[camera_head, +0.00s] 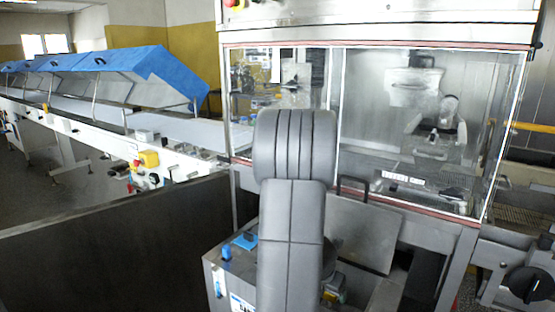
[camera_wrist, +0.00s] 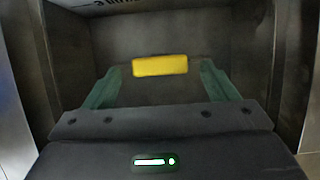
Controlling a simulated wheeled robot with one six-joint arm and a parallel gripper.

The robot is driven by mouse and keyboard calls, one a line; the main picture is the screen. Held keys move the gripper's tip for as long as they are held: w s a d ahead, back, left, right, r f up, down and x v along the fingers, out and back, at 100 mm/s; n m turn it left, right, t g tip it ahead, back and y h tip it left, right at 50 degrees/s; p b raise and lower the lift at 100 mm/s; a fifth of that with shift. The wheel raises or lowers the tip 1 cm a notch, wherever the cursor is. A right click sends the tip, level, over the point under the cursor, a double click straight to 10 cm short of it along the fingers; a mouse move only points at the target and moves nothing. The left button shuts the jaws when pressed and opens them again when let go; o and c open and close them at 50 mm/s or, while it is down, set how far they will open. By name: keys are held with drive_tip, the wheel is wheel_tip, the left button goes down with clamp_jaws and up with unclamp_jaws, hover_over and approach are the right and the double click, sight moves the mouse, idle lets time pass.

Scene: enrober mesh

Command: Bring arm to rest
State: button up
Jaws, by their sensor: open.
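My gripper (camera_wrist: 160,70) shows in the wrist view with its two greenish fingers spread wide apart. Nothing is held between them. A yellow block-like thing (camera_wrist: 160,65) shows in the gap between the fingertips; I cannot tell how far beyond them it lies. In the head view my grey arm rises through the middle of the picture and bends away at the top. My gripper is hidden behind it there.
A glass-fronted steel machine (camera_head: 430,60) stands close ahead of my arm. A conveyor (camera_head: 190,131) with blue covers (camera_head: 135,61) runs to the left. A dark panel (camera_head: 120,245) stands at the lower left. Grey metal walls (camera_wrist: 110,45) surround the fingers in the wrist view.

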drive_tip(key=b+x, duration=0.2)
drive_tip(key=x, duration=0.3)
drive_tip(key=shift+s+f+b, duration=0.1)
drive_tip(key=shift+f+b, duration=0.05)
drive_tip(key=shift+b, duration=0.15)
wheel_tip(320, 180, up, 4)
drive_tip(key=p, duration=0.4)
drive_tip(key=shift+r+p, duration=0.75)
drive_tip(key=shift+r, duration=0.15)
